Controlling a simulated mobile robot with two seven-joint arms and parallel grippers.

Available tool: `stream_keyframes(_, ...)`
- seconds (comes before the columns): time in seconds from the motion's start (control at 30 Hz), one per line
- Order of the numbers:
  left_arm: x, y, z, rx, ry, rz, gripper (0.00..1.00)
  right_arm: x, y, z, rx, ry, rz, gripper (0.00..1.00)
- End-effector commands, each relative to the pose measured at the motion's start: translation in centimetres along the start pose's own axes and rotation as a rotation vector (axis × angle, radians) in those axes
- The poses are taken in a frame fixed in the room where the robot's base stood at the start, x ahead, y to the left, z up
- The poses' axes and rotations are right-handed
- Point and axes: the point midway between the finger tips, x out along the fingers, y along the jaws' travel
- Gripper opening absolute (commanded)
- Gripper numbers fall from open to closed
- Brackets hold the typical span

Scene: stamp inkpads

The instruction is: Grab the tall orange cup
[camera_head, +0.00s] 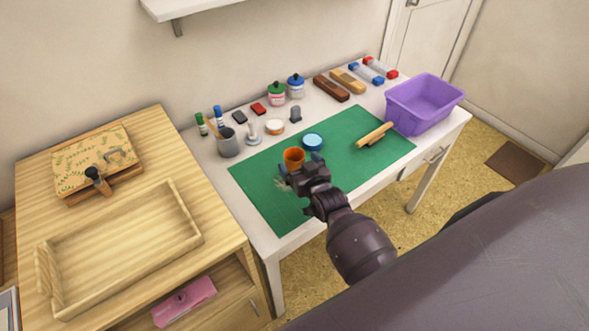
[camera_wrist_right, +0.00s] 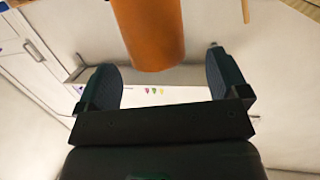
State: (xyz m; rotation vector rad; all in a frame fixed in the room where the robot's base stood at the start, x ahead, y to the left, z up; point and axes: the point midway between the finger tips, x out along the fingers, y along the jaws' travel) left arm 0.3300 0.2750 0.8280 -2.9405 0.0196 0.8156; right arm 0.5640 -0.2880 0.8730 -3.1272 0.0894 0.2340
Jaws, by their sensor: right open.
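The orange cup (camera_head: 293,156) stands on the green mat (camera_head: 262,190), towards its left part. My right gripper (camera_head: 303,175) is close to the cup on its near side and hides its lower part in the head view. In the right wrist view the cup (camera_wrist_right: 152,32) shows as a plain orange cylinder, cut off by the top edge. Its visible end lies near the gap between the two fingers of my right gripper (camera_wrist_right: 160,65). The fingers are spread apart, with visible space on both sides of the cup. My left gripper is not in view.
A blue round tin (camera_head: 312,141) sits just behind the cup. A grey pot with tools (camera_head: 229,147) stands to the left. A wooden roller-like piece (camera_head: 375,135) and a purple bin (camera_head: 425,104) are to the right. The mat's near left part is clear.

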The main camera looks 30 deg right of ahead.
Motion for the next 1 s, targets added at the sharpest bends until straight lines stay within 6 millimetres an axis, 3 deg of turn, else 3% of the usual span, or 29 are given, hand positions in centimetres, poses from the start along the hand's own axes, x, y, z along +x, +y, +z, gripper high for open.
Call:
stream_keyframes(0.3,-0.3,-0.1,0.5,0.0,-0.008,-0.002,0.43,3.8,0.3,0.0,0.0,-0.001,0.0,0.93)
stream_keyframes(0.63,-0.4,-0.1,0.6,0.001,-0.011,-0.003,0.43,4.3,0.4,0.0,0.0,-0.001,0.0,0.93)
stream_keyframes(1.0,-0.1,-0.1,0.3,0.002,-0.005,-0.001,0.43,4.2,0.4,0.0,0.0,-0.001,0.0,0.36)
